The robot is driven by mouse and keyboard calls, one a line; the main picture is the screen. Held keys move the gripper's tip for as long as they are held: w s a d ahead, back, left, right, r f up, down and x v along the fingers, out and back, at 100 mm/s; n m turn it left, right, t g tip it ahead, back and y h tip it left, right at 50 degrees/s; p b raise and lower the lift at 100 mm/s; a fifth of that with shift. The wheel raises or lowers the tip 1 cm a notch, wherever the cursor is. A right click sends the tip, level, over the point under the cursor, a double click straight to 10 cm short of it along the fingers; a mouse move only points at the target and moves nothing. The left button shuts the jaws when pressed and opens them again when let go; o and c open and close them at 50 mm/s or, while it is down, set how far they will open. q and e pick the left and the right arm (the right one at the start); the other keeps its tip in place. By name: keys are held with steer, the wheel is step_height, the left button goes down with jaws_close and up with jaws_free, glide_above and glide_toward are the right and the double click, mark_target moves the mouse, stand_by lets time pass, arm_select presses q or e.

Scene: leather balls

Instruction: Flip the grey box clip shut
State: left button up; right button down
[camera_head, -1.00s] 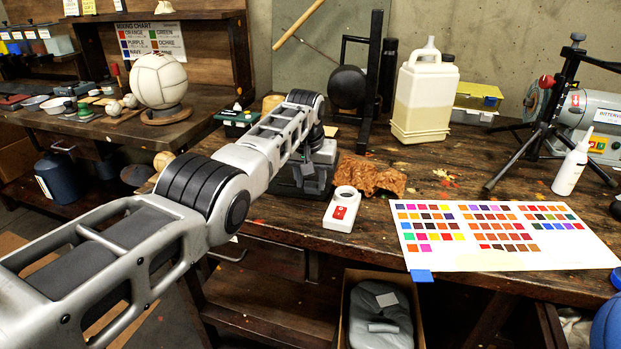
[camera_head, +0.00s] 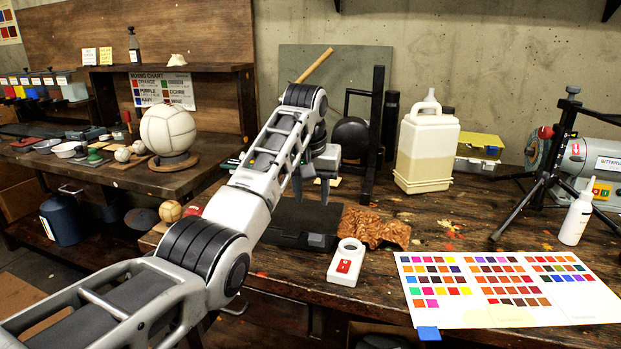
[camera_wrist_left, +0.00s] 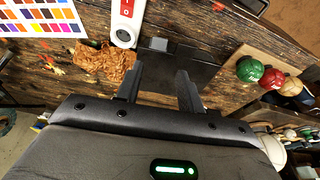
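A dark flat box (camera_head: 290,212) lies near the table's front edge, its lid apparently down. Its grey clip (camera_head: 318,241) sticks out at the front; I cannot tell whether it is fastened. In the left wrist view the box (camera_wrist_left: 196,62) and clip (camera_wrist_left: 158,44) lie beyond the fingertips. My left gripper (camera_head: 312,190) hangs above the box, pointing down, apart from it. Its two fingers (camera_wrist_left: 160,74) are spread with nothing between them. My arm hides part of the box's left side in the head view. My right gripper is not in view.
A white device with a red switch (camera_head: 346,264) and a crumpled brown piece (camera_head: 375,228) stand just right of the box. A color chart (camera_head: 490,288) lies further right. A black stand (camera_head: 373,130) and a jug (camera_head: 425,150) stand behind. A ball (camera_head: 169,130) rests on the left bench.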

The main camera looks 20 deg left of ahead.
arm_select(q)
steer(key=v, duration=0.4)
steer(key=shift+f, duration=0.1)
steer(key=s+a+f, duration=0.1)
steer(key=s+f, duration=0.4)
steer(key=f, duration=0.3)
steer(key=s+f+m, duration=0.1)
steer(key=s+f, duration=0.3)
steer(key=f, duration=0.4)
steer(key=s+a+f, duration=0.1)
steer(key=s+f, duration=0.4)
steer(key=f, duration=0.4)
steer(key=s+f+m, duration=0.2)
steer(key=s, duration=2.4)
steer(key=w+d+f+t+h, duration=0.3)
steer(key=w+d+f+t, duration=0.2)
steer(key=w+f+t, duration=0.1)
steer(key=shift+d+f+t, duration=0.25)
steer(key=shift+f+t, duration=0.45)
steer(key=shift+f, duration=0.2)
